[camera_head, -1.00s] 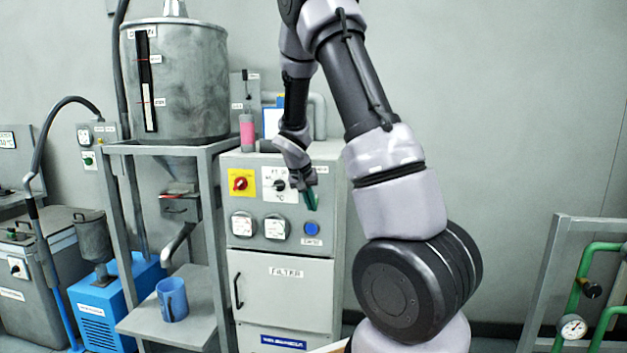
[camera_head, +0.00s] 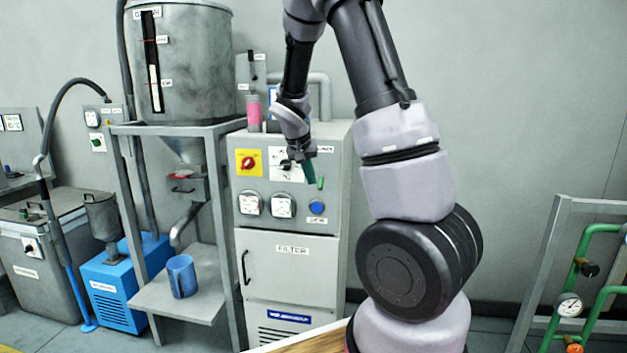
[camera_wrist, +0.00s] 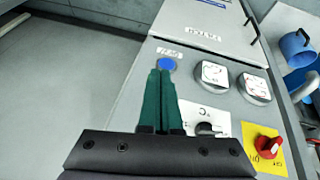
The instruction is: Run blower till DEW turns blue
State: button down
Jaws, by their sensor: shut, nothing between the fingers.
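A grey cabinet labelled FILTER (camera_head: 291,280) carries the control panel. The panel has a red rotary switch (camera_head: 249,163) on a yellow plate, a black knob (camera_wrist: 207,129) on a white °C plate, two white dials (camera_head: 249,204), and a round blue button or lamp (camera_head: 317,207) above a small label. A sight tube (camera_head: 254,113) with pink filling stands behind the panel's top; the label near it is too small to read. My gripper (camera_head: 314,184) is shut and empty in front of the panel. In the wrist view its green fingertips (camera_wrist: 160,72) point at the blue button; contact cannot be told.
A steel hopper (camera_head: 190,60) on a frame stands left of the cabinet, with a blue mug (camera_head: 181,276) on its lower shelf. A blue machine (camera_head: 120,290) stands further left. Green pipes with a gauge (camera_head: 569,305) stand at the right.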

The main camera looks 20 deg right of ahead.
jog(key=s+a+r, duration=0.1)
jog(key=s+a, duration=0.4)
jog(key=shift+s+r, duration=0.1)
jog(key=shift+r, duration=0.05)
dwell(0.3)
jog(key=s+a+r+t+y, duration=0.2)
jog(key=s+r+y, duration=0.1)
jog(key=s+r, duration=0.6)
jog(key=s+a+r+n+t+y, duration=0.1)
jog(key=s+a+r+t+y, duration=0.1)
jog(key=s+r, duration=0.7)
jog(key=s+a+y, duration=0.1)
jog(key=s, duration=0.3)
jog(key=shift+a+r, duration=0.15)
